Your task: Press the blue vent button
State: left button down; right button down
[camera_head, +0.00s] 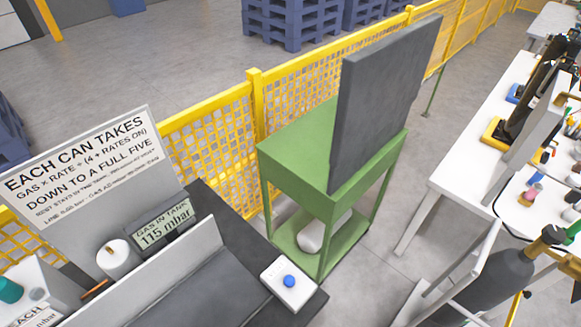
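The blue vent button (289,281) is a small round cap on top of a white box (272,272). The box sits at the right front corner of a dark grey bench (222,200). Nothing touches or covers the button. A display (163,226) on the bench reads "GAS IN TANK 115 mbar". A white sign (85,160) behind it begins "EACH CAN TAKES". Neither of my grippers is in view.
A grey upright panel (205,240) runs along the bench left of the box. A green stand (295,150) with a dark board (385,95) stands behind. A yellow fence (210,125) crosses the back. A cluttered white table (470,150) and dark cylinder (490,285) are at right.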

aim_at(289, 281)
jog(key=l+u, duration=0.4)
jog(key=u, duration=0.25)
jog(key=l+u, duration=0.15)
jog(key=u, duration=0.3)
jog(key=l+u, duration=0.1)
jog(key=u, duration=1.2)
jog(key=z, duration=1.85)
jog(key=l+u, duration=0.5)
jog(key=l, duration=0.15)
jog(key=k+l+u, duration=0.1)
jog(key=l+u, duration=0.4)
jog(key=l, duration=0.15)
